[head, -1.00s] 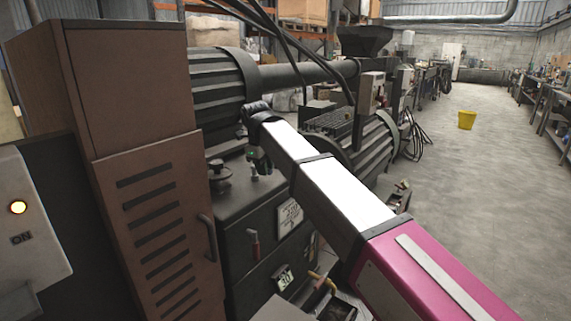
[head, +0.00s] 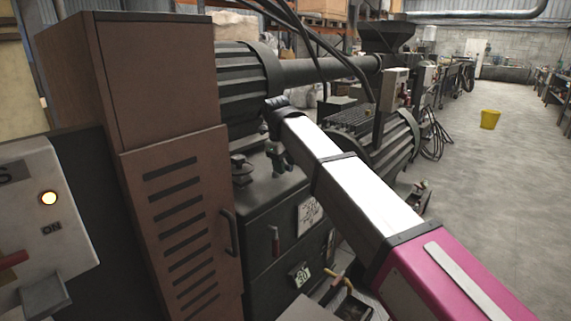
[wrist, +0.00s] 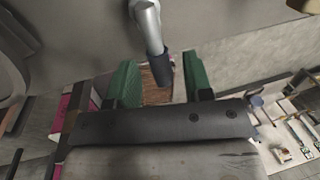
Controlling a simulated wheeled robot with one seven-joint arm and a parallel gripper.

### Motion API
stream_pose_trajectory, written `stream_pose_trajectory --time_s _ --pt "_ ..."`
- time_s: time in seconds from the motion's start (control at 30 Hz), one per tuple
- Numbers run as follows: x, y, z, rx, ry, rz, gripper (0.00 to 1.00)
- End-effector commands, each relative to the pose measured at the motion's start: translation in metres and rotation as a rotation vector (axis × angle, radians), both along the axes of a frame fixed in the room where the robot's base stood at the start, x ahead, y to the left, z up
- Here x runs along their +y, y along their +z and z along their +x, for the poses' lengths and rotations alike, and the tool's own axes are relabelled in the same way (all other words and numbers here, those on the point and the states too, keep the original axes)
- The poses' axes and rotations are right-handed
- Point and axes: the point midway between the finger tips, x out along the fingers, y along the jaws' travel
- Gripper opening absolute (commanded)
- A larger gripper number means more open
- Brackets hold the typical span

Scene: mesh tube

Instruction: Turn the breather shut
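A dark round cap on a short stem (head: 241,170) stands on top of the dark machine cabinet, left of my gripper. It looks like the breather, but I cannot be sure.
A brown vented cabinet (head: 180,190) stands close on the left, beside a control box with a lit lamp (head: 48,198). A ribbed barrel (head: 240,80) and cables lie behind my gripper. A yellow bucket (head: 489,120) stands on the open floor at right.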

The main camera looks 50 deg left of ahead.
Motion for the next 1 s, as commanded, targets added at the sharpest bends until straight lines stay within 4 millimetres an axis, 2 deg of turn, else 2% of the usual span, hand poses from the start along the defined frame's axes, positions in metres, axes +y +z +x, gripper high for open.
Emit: stream_pose_trajectory --time_s 0.27,0.37,0.73,1.0 --pt "0.000 0.005 0.000 -0.001 0.001 0.000 0.46" --pt "0.000 0.016 -0.003 -0.001 0.001 0.000 0.46" --pt "-0.002 0.082 -0.016 -0.001 0.000 0.001 0.46" --pt "-0.003 0.105 -0.021 0.000 0.000 -0.001 0.46"
